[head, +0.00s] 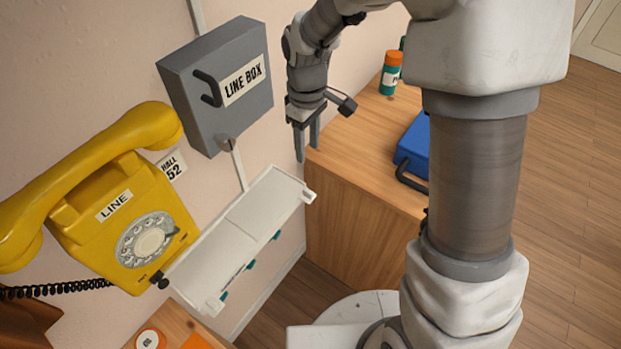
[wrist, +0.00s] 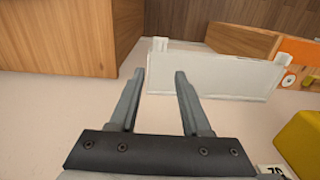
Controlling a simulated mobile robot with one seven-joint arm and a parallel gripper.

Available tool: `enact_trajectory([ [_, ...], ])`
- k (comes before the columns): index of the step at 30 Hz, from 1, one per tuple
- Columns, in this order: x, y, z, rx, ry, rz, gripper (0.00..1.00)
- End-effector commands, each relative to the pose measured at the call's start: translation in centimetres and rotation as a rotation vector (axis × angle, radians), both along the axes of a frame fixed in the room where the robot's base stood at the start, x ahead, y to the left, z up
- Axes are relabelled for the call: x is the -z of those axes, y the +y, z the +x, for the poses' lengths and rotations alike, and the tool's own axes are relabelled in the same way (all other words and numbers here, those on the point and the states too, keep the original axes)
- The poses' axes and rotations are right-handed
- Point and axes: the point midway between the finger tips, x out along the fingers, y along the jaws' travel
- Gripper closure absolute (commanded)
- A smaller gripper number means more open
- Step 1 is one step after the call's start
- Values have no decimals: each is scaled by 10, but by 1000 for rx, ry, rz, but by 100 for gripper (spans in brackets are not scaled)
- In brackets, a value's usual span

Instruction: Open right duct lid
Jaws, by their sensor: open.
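A white wall duct (head: 232,238) runs slantwise along the wall under the grey box, with small teal tabs along its front lower edge. A seam crosses its top and divides it into a left and a right part. The right duct lid (head: 268,208) looks closed. My gripper (head: 307,152) is open and empty, fingers pointing down, above and beside the duct's right end, apart from it. In the wrist view, my gripper (wrist: 160,75) has the white duct (wrist: 215,78) just beyond its fingertips, to the right. I cannot tell the exact gap.
A grey line box (head: 215,85) is mounted above the duct. A yellow dial phone (head: 130,215) hangs at the left. A wooden cabinet (head: 350,215) stands right of the duct, bearing a blue case (head: 413,145) and an orange-capped bottle (head: 390,75). A wooden surface (head: 165,325) lies below left.

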Motion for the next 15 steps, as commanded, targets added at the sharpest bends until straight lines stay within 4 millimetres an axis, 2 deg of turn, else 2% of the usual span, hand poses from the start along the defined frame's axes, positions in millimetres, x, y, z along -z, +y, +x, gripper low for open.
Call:
enact_trajectory([
  [15,111,-1,-2,1,5,-2,52],
])
